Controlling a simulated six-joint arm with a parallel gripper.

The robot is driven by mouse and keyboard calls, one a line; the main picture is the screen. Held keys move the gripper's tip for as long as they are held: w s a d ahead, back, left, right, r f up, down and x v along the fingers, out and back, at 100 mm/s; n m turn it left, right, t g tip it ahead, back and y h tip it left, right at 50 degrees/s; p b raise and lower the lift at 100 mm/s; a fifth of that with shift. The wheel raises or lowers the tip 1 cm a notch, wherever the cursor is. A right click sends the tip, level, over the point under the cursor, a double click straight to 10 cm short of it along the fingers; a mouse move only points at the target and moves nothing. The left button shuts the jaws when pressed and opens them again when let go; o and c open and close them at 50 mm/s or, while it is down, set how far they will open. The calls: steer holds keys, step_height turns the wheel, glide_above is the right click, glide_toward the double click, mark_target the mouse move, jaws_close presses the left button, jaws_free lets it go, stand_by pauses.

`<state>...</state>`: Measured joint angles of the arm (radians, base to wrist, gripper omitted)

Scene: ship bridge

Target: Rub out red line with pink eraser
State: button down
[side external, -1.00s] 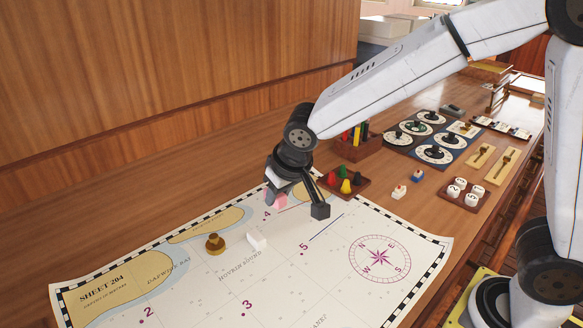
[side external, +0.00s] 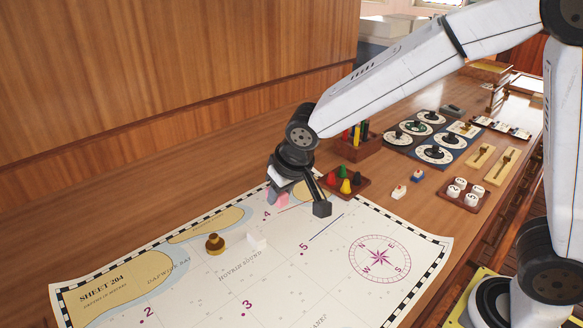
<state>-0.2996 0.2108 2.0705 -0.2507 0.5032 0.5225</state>
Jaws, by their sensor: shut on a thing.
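My gripper (side external: 278,191) is shut on the pink eraser (side external: 282,199) and points down over the far part of the chart (side external: 350,290). The eraser is low, at or just above the paper; I cannot tell whether it touches. A short, thin reddish line (side external: 291,208) shows on the chart just below the eraser, to the right of the number 4. Part of the line may be hidden behind the eraser and the gripper. A dark blue line (side external: 327,227) lies on the chart further right.
A tray of colored pegs (side external: 343,181) and a pen holder (side external: 358,145) stand behind my gripper. The near chart is clear around the compass rose (side external: 379,257).

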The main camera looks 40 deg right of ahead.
steer(key=w+d+f, duration=0.2)
steer(key=d, duration=0.4)
steer(key=w+d+f, duration=0.1)
steer(key=d+f, duration=0.2)
steer(key=d, duration=0.3)
steer(key=w+d+f, duration=0.2)
steer(key=d, duration=0.4)
steer(key=shift+w+f, duration=0.35)
steer(key=shift+f, duration=0.1)
steer(key=shift+f, duration=1.85)
steer(key=shift+a+f, duration=0.2)
steer(key=shift+a, duration=0.05)
steer(key=a, duration=0.3)
steer(key=w+a, duration=0.1)
steer(key=a, duration=0.3)
steer(key=w+a, duration=0.1)
steer(key=a, duration=0.3)
steer(key=shift+w, duration=0.15)
steer(key=shift+s+d+r, duration=0.1)
steer(key=shift+s+d, duration=0.3)
steer(key=shift+d, duration=1.5)
steer(key=shift+s+d+f, duration=0.1)
steer(key=shift+s+d, duration=0.25)
steer(key=shift+d, duration=1.6)
steer(key=shift+s+d+r, duration=0.1)
steer(key=shift+s+d, duration=0.3)
steer(key=shift+d, duration=1.5)
steer(key=shift+f, duration=0.5)
